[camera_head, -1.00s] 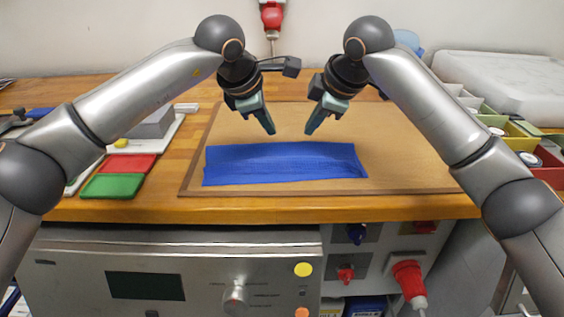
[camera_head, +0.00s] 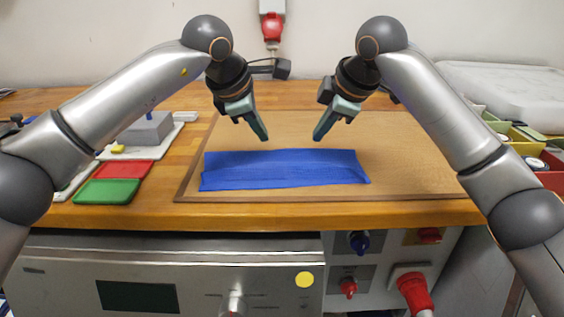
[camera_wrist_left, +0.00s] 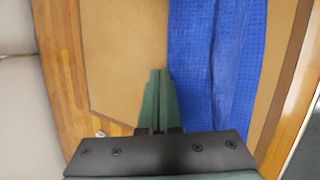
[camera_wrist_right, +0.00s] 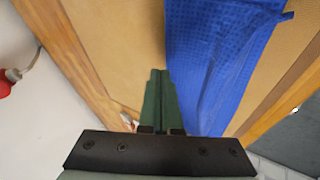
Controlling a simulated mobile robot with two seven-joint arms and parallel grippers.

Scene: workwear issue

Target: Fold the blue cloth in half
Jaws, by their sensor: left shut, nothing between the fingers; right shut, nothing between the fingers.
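The blue cloth (camera_head: 285,169) lies as a long, narrow strip on the brown board (camera_head: 410,165), near its front edge. It looks folded along its length, with slight creases. It also shows in the left wrist view (camera_wrist_left: 222,60) and in the right wrist view (camera_wrist_right: 215,60). My left gripper (camera_head: 264,138) is shut and empty, above the board just behind the cloth's far edge. My right gripper (camera_head: 318,138) is shut and empty, also behind the far edge, to the right. Neither gripper appears to touch the cloth.
A red tray (camera_head: 124,169) and a green tray (camera_head: 106,192) lie left of the board. A grey block (camera_head: 147,130) stands behind them. Several coloured bins (camera_head: 525,142) stand at the right. The board behind the cloth is bare.

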